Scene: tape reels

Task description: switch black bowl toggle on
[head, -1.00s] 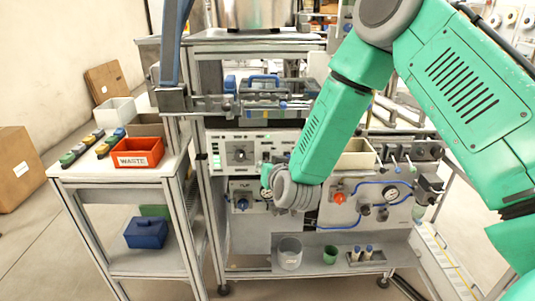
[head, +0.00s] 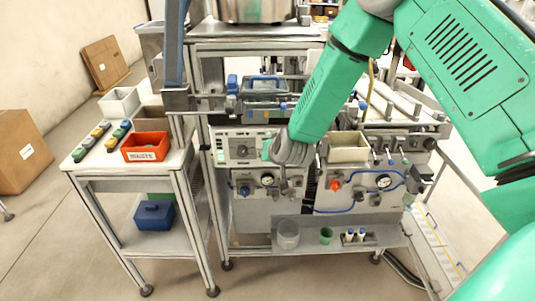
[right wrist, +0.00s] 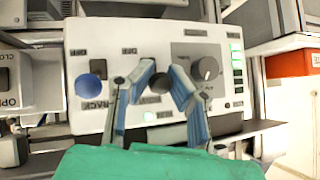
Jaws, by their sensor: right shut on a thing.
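A white control panel (head: 226,150) is on the front of the machine, below the blue-handled unit. It fills much of the right wrist view (right wrist: 100,62). There, a black round toggle (right wrist: 161,83) sits between the two blue-padded fingers of my right gripper (right wrist: 161,86). The gripper is shut on this toggle, with one finger on each side. A larger grey knob (right wrist: 206,69) is to its right, and a blue button (right wrist: 89,86) to its left. In the head view my wrist hides the fingers and part of the panel. My left gripper is not in view.
Green lights (right wrist: 237,65) line the panel's right side in the wrist view. In the head view a beige bin (head: 349,153) stands right of my wrist. An orange WASTE bin (head: 146,151) sits on the left cart. Gauges and blue hoses (head: 340,211) are below.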

